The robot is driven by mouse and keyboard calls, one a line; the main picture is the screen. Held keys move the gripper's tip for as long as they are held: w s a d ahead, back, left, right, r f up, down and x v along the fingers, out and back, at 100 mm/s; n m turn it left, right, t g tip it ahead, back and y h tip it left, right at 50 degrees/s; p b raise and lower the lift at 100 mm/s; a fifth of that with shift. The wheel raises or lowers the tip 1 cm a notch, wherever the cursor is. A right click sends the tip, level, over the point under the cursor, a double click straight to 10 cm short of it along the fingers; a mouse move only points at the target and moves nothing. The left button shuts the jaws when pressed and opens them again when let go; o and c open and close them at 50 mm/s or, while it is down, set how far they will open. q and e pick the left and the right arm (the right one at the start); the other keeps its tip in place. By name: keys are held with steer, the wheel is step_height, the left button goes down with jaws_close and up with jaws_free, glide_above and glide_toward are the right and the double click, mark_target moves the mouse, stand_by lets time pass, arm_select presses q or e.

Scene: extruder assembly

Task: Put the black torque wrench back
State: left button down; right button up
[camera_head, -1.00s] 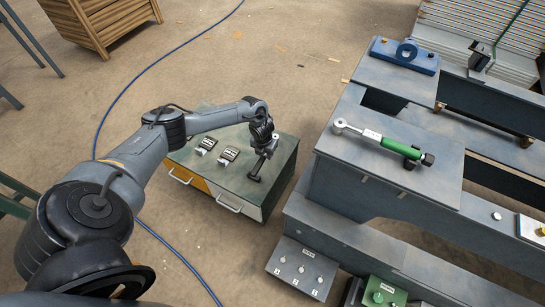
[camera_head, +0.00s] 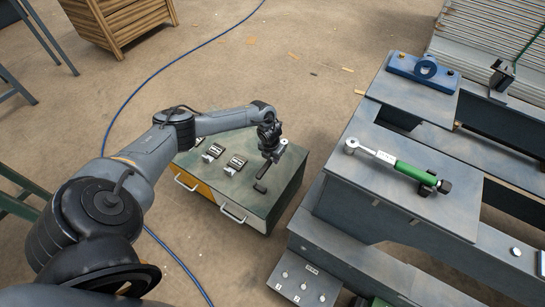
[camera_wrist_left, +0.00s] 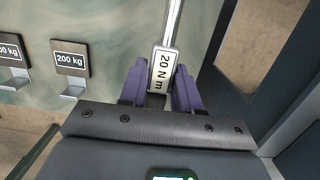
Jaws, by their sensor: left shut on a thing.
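My left gripper (camera_head: 272,152) is shut on the black torque wrench (camera_head: 260,187), over the right part of the cabinet top (camera_head: 240,195). In the left wrist view, the purple fingers (camera_wrist_left: 160,90) sit on both sides of the wrench's "20 N m" label (camera_wrist_left: 163,70). Its silver shaft runs up out of that picture, and the part under the gripper is hidden. I cannot tell whether the wrench touches the cabinet top. My right gripper is not in view.
Two small holders (camera_head: 235,164) stand on the cabinet left of the wrench; a "200 kg" label (camera_wrist_left: 70,60) shows there. A green-handled torque wrench (camera_head: 400,166) lies on the grey bench (camera_head: 420,200) at right. A blue cable (camera_head: 112,113) crosses the floor.

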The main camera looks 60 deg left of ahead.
arm_select(q)
steer(key=shift+f+b, duration=2.25)
steer(key=shift+f, duration=0.55)
steer(key=shift+f+b, duration=0.45)
steer(key=shift+f, duration=0.15)
steer(key=shift+f, duration=0.2)
steer(key=shift+f+b, duration=0.85)
steer(key=shift+b, duration=0.05)
steer(key=c, duration=0.7)
jaws_free()
steer(key=shift+r, duration=0.1)
